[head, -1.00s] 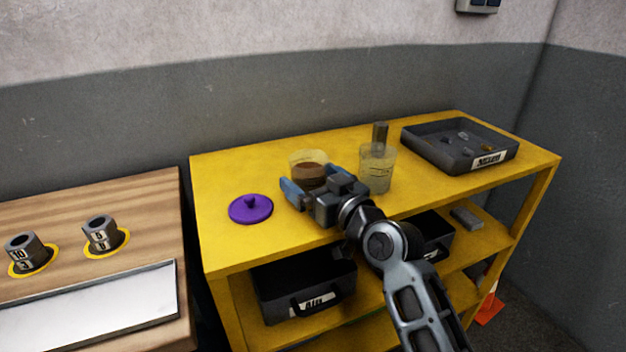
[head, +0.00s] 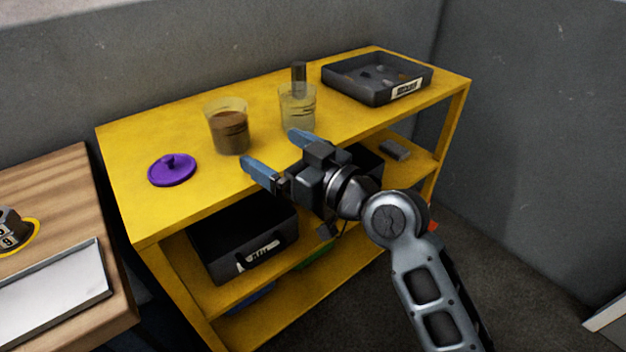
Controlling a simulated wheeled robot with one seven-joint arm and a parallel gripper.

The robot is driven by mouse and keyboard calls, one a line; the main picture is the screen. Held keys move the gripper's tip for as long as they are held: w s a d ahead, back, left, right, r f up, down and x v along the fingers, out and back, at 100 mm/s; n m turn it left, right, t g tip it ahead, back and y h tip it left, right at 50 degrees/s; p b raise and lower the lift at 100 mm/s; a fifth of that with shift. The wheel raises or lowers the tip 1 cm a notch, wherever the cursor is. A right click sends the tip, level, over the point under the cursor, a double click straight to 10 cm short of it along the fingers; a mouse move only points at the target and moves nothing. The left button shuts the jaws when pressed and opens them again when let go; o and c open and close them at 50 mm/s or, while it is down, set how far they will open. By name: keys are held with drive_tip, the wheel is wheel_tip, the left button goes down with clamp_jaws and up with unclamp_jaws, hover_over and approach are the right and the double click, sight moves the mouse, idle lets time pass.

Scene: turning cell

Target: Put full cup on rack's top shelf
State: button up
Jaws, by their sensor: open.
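A clear cup with brown contents (head: 228,128) stands upright on the top shelf of the yellow rack (head: 150,135), left of its middle. A second clear cup (head: 297,112) with pale contents and a dark cylinder standing up out of it is to its right. My gripper (head: 272,154) is open and empty, in front of and to the right of the brown-filled cup, by the shelf's front edge. Its two blue fingers point toward the back left and are apart from the brown-filled cup.
A purple lid (head: 171,170) lies on the top shelf at left. A black tray (head: 405,90) with small parts stands at the back right. A black bin (head: 240,240) is on the shelf below. A wooden table (head: 60,190) stands at left.

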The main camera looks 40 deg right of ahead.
drive_tip(key=s+f+m+g+h, duration=0.1)
drive_tip(key=s+f+h, duration=0.1)
drive_tip(key=s+f, duration=0.5)
drive_tip(key=s+f+m+g+h, duration=0.15)
drive_tip(key=s+f, duration=0.25)
drive_tip(key=s, duration=0.7)
drive_tip(key=a+f+v, duration=0.2)
drive_tip(key=v, duration=1.8)
drive_tip(key=shift+s+n, duration=0.35)
drive_tip(key=shift+s, duration=0.1)
